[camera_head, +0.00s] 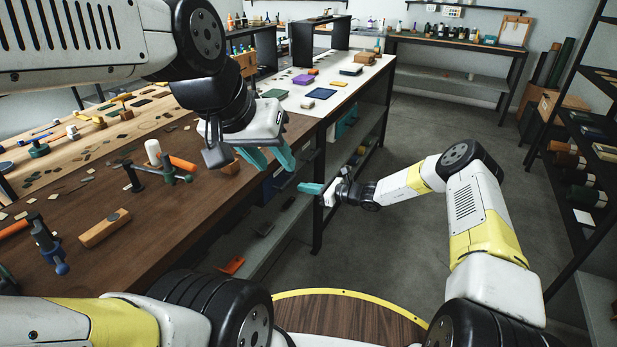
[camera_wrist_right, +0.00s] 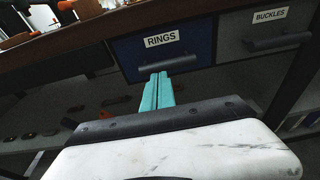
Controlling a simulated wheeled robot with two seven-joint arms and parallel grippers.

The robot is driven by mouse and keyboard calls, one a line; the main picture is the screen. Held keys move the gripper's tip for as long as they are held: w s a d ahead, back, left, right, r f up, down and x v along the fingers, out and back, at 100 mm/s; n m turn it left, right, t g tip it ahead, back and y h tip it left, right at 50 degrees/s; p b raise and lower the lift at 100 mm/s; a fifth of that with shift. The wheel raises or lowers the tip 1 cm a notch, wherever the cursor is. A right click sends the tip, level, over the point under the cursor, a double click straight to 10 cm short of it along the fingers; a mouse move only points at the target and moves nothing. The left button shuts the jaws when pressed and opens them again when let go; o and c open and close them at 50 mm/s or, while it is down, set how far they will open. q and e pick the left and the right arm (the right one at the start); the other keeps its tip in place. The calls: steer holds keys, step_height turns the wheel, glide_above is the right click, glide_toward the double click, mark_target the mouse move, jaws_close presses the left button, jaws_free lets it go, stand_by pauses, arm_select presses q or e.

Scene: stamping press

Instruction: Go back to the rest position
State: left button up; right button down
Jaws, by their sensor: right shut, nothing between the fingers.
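My left gripper (camera_head: 275,163) hangs over the right edge of the dark wooden workbench (camera_head: 190,215), its teal fingers apart and nothing seen between them. My right gripper (camera_head: 312,188) is held out level beside the bench, pointing left toward its drawers. Its teal fingers also show in the right wrist view (camera_wrist_right: 158,92), pressed together with nothing between them. Ahead of them is a blue drawer (camera_wrist_right: 190,54) labelled RINGS with a dark handle (camera_wrist_right: 152,66). The fingertips appear close below the handle; I cannot tell whether they touch it.
A grey drawer (camera_wrist_right: 285,50) labelled BUCKLES is right of the blue one. A wooden block (camera_head: 105,228), a clamp and other tools lie on the bench. A shelf rack (camera_head: 590,150) stands at the far right. The grey floor (camera_head: 420,125) between is clear.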

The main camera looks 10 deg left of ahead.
steer(key=v, duration=1)
steer(key=s+d+r+n+g+h, duration=0.25)
steer(key=s+r+n, duration=0.5)
steer(key=r, duration=0.45)
steer(key=s+d+r+n+g+h, duration=0.1)
steer(key=s+d+r+n+h, duration=0.3)
steer(key=s+r+n, duration=0.55)
steer(key=s+d+r+n+t+h, duration=0.2)
steer(key=s+d+r, duration=0.4)
steer(key=s, duration=0.4)
steer(key=s+d+r+n+t+h, duration=0.3)
steer(key=s+d+r, duration=0.4)
steer(key=s, duration=0.3)
steer(key=shift+d+h, duration=0.65)
steer(key=shift+d, duration=0.05)
steer(key=shift+w+a, duration=0.1)
steer(key=shift+w, duration=0.05)
